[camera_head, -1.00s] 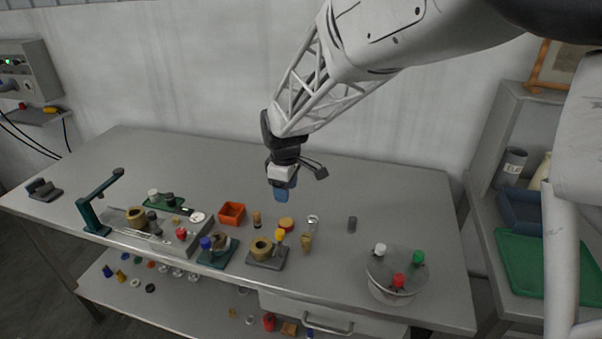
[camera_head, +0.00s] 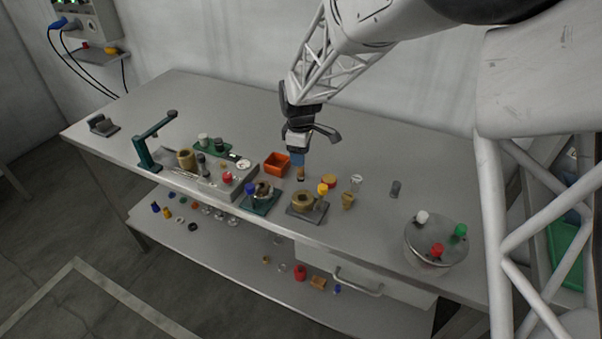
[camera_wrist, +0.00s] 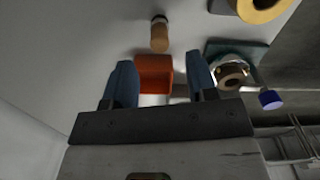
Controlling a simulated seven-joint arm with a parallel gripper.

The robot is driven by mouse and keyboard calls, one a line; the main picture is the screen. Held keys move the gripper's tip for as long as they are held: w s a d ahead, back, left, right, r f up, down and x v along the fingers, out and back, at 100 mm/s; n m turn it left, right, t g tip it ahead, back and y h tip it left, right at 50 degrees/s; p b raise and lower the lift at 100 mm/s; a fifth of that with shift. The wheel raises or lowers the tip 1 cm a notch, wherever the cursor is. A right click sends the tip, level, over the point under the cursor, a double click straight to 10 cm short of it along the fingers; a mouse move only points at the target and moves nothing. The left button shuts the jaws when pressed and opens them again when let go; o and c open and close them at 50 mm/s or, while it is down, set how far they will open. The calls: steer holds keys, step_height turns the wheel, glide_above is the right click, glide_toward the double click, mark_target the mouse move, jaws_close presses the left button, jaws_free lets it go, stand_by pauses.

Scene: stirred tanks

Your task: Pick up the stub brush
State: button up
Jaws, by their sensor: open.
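The stub brush appears to be the small upright piece with a tan wooden body and dark end (camera_head: 301,174), standing on the bench just right of the orange box. It also shows in the wrist view (camera_wrist: 160,34), beyond the fingertips and roughly centred between them. My gripper (camera_head: 297,160) is above the bench, close to the brush and partly overlapping it in the head view. In the wrist view my gripper (camera_wrist: 161,65) has its two blue fingers spread wide with nothing held between them. I cannot tell the exact gap to the brush.
The orange box (camera_head: 277,164) is close on the left. A teal base with a ringed part (camera_head: 262,205) and a dark base with a brass ring (camera_head: 308,213) stand in front. A round vessel with coloured caps (camera_head: 430,252) is at right. The bench behind is clear.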

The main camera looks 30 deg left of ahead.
mark_target(301, 177)
steer(key=shift+f, duration=0.9)
steer(key=shift+f, duration=2.6)
jaws_close()
steer(key=shift+r, duration=0.1)
steer(key=shift+r, duration=4.95)
steer(key=shift+d, duration=0.1)
steer(key=w+d, duration=0.2)
steer(key=d, duration=0.6)
steer(key=shift+d+f, duration=0.15)
steer(key=shift+f, duration=0.3)
